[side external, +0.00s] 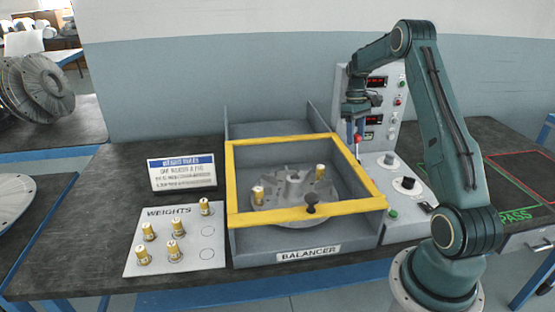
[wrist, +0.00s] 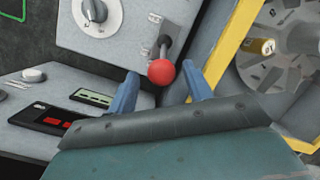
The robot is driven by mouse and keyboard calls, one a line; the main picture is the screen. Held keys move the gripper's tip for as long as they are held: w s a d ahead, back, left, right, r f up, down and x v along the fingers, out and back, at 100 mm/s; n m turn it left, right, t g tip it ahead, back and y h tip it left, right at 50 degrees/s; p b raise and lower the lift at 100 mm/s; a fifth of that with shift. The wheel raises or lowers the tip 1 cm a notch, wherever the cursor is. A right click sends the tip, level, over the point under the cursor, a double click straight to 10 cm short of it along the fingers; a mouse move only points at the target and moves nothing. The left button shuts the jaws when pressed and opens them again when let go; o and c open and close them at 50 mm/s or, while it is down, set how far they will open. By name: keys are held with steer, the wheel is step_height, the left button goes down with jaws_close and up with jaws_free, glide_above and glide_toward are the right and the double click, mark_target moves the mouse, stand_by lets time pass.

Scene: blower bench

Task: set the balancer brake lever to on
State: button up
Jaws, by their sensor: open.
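The balancer brake lever (wrist: 162,72) has a red ball knob on a short metal stem, set in a slot on the grey control panel (wrist: 115,38). My gripper (wrist: 161,82) is open, with one blue finger on each side of the red knob in the wrist view. I cannot tell whether either finger touches it. Small label plates (wrist: 150,35) stand beside the slot, too small to read, so the lever's setting is unclear. In the side external view my gripper (side external: 355,128) points down at the panel beside the balancer (side external: 250,243), and the red knob shows small between the fingers.
The balancer's yellow frame (side external: 232,185) stands close beside the lever. A rotary dial (wrist: 95,12) sits on the panel near the lever. An upright panel with red displays (side external: 376,82) rises behind. A weights board (side external: 205,255) and a sign (side external: 182,172) lie to the left.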

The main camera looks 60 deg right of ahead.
steer(key=shift+s+a+r, duration=0.2)
steer(key=shift+s+a, duration=0.3)
steer(key=shift+s+a+r, duration=0.2)
steer(key=shift+s+a, duration=0.25)
steer(key=shift+s+a+t+h, duration=1)
steer(key=shift+s+a, duration=0.6)
step_height(320, 180, up, 14)
steer(key=f, duration=0.1)
steer(key=a+r+t, duration=0.1)
steer(key=a+r, duration=0.2)
steer(key=a, duration=0.5)
steer(key=a+r+t+h, duration=0.1)
steer(key=a+r, duration=0.1)
steer(key=a, duration=0.7)
steer(key=shift+r+n, duration=0.4)
steer(key=shift+a, duration=0.2)
